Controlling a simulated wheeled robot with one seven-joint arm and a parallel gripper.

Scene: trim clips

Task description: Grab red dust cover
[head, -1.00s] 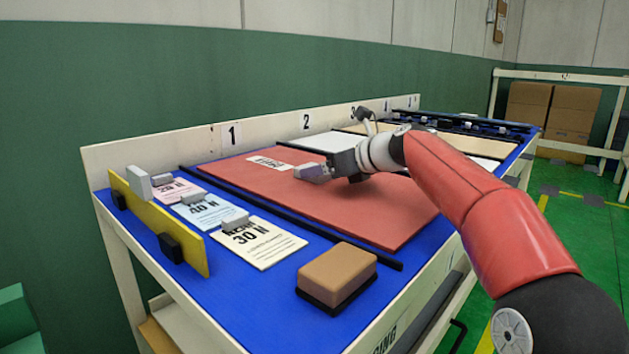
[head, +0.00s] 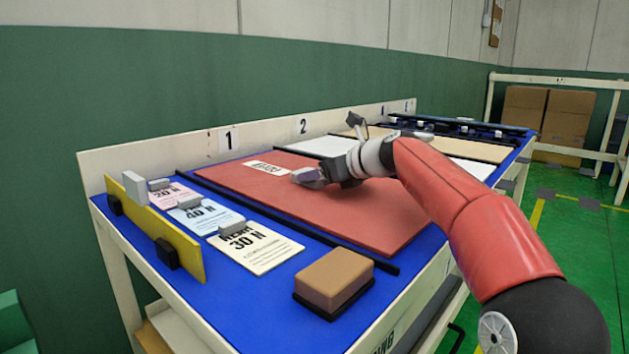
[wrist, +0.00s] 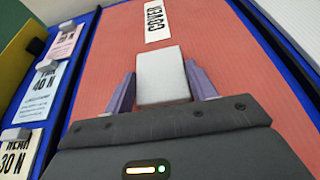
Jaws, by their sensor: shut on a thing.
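The red dust cover is a large flat red panel (head: 350,220) on the blue table top, with a white label reading COVER (head: 267,168). It fills much of the wrist view (wrist: 215,50). My gripper (head: 308,177) is low over the panel, just right of the label. In the wrist view my gripper (wrist: 163,85) has its purple fingers on both sides of a pale grey block (wrist: 163,72) and is shut on it. The block's lower end is hidden by the gripper body. I cannot tell whether the block is fixed to the panel.
Several cards, such as the 30 N card (head: 255,245), carry grey clips at the left. A yellow upright board (head: 155,235) stands at the table's left edge. A brown block on a black base (head: 335,277) sits at the front. Black strips (head: 290,222) flank the panel.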

